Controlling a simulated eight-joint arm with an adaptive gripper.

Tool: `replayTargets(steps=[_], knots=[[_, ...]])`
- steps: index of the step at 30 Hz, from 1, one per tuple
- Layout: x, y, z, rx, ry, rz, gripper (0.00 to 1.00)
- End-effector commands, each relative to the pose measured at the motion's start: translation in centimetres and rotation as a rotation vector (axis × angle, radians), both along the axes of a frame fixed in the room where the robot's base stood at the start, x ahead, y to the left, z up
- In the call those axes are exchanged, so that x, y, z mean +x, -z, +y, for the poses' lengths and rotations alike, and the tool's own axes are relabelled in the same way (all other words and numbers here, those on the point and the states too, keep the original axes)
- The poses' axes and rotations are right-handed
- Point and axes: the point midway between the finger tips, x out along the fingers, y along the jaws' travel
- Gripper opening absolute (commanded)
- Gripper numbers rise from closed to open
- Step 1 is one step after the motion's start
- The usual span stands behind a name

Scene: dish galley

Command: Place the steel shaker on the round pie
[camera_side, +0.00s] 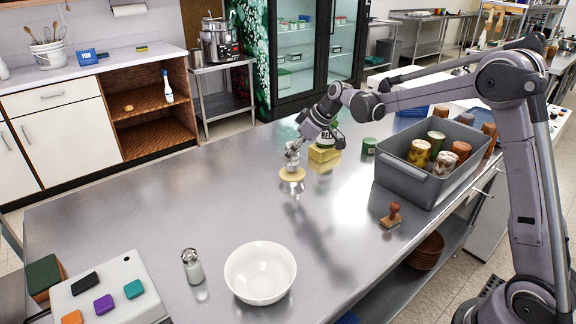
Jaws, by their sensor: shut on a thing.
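The round pie (286,176) is a small pale-yellow disc on the steel counter, near the middle of the view. My gripper (292,152) is directly above it, pointing down, and is shut on the steel shaker (291,164). The shaker is small and silvery, looks upright, and is partly covered by the fingers. Its base is at or just above the top of the pie; I cannot tell whether they touch. A second shaker (193,268), with a metal cap and pale body, stands apart at the front left.
A white bowl (260,272) stands at the front. A grey crate of cans (404,182) and a stamp (392,215) are farther right. The counter left of the pie is clear.

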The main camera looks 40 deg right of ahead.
Motion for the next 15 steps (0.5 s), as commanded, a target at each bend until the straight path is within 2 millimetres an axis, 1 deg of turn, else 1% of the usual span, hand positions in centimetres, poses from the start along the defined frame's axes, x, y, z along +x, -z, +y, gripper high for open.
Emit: replayTargets(steps=[1, 4, 15], knots=[[0.04, 0.58, -0.02, 0.000, 0.000, -0.001, 0.02], [0.00, 1.14, -0.03, 0.000, 0.000, -0.001, 0.02], [-0.01, 1.47, -0.05, 0.000, 0.000, 0.000, 0.02]])
